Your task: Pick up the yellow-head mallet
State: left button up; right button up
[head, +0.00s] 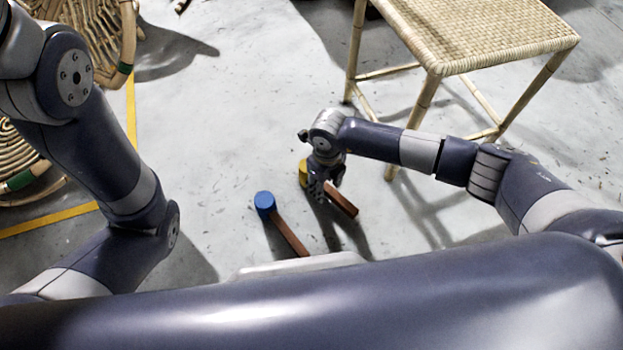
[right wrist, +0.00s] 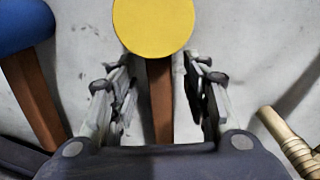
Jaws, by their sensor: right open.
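The yellow-head mallet has a round yellow head (right wrist: 153,24) and a brown wooden handle (right wrist: 160,100). In the head view its yellow head (head: 303,172) shows just left of my right gripper (head: 326,192), and its handle (head: 341,199) sticks out to the lower right. My right gripper is open; in the right wrist view its two fingers (right wrist: 158,95) stand on either side of the handle, apart from it, just below the head. My left gripper is out of view; only my left arm shows in the head view.
A blue-head mallet (head: 264,201) lies on the floor left of the yellow one; it also shows in the right wrist view (right wrist: 22,27). A rattan-topped stool (head: 480,38) stands at the upper right, one leg near my right arm. Rattan pieces (head: 85,35) lie at the left. Floor beyond the mallets is clear.

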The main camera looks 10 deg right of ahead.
notch_tip(320, 180, down, 2)
jog(key=shift+f+b, duration=0.15)
jog(key=shift+b, duration=0.35)
grip_shut()
